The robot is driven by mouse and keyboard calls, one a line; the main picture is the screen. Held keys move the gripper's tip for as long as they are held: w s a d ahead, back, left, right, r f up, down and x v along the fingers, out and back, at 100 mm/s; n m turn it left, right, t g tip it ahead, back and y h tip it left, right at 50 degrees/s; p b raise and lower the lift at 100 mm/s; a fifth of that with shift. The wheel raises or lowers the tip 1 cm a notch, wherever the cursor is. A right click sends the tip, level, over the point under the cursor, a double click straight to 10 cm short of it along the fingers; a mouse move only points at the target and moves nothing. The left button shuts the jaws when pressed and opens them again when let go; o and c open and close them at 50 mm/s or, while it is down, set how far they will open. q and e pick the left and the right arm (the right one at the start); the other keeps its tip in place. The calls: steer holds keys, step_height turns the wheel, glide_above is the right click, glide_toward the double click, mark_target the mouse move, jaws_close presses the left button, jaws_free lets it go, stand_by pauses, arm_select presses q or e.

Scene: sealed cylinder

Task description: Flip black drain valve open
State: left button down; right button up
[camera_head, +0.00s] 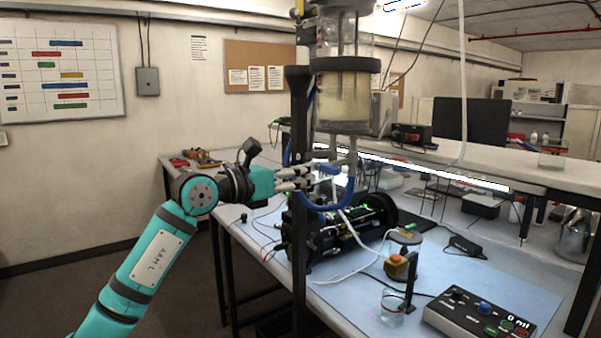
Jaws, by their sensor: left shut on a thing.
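A clear cylinder (346,98) with cloudy yellowish liquid hangs upright on a black post. Below it, thin grey piping and a small dark fitting, apparently the black drain valve (322,155), show beside the post. My left gripper (312,176) reaches in from the left, just under the cylinder, with its pale fingers at this piping. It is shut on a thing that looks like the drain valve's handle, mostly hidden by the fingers. The valve's exact position is too small to tell. My right gripper is out of view.
A blue hose (345,195) loops below the piping. A black cylindrical machine (330,232) lies on the bench under it. A glass beaker (391,308) stands at the front, left of a control box (478,314) reading 0 ml.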

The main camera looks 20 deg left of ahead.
arm_select(q)
steer(key=c, duration=1.3)
jaws_free()
steer(key=v, duration=1.2)
